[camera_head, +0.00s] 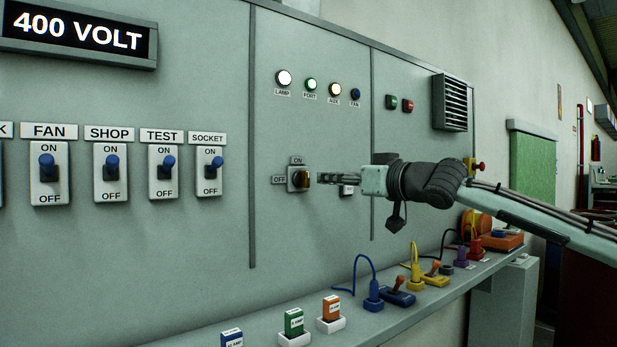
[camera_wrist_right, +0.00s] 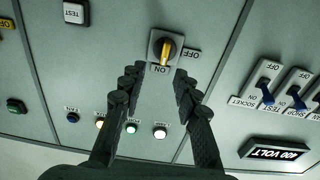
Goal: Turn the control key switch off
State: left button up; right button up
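The control key switch (camera_head: 299,179) is on the grey panel, with an ON label above it and an OFF label to its left. In the right wrist view its round dark knob (camera_wrist_right: 166,49) has a yellow bar lined up with the ON label. My right gripper (camera_head: 321,178) is just in front of the switch, coming from the right. In the right wrist view the gripper (camera_wrist_right: 159,76) has its two black fingers spread apart, one to each side of the knob, with nothing between them. Contact with the knob does not show. My left gripper is not in view.
Toggle switches (camera_head: 162,172) line the panel to the left. Indicator lamps (camera_head: 284,78) sit above the key switch. A TEST button (camera_wrist_right: 76,12) is beside it, partly behind my gripper in the head view. A shelf (camera_head: 390,317) with plugs and coloured blocks runs below.

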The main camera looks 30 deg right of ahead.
aim_at(309, 178)
jog(key=w, duration=0.3)
jog(key=w+a, duration=0.1)
jog(key=w, duration=0.1)
jog(key=shift+f, duration=0.3)
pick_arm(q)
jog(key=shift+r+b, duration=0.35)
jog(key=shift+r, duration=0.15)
pick_arm(e)
jog(key=shift+w+r, duration=0.2)
jog(key=shift+w, duration=0.95)
grip_shut()
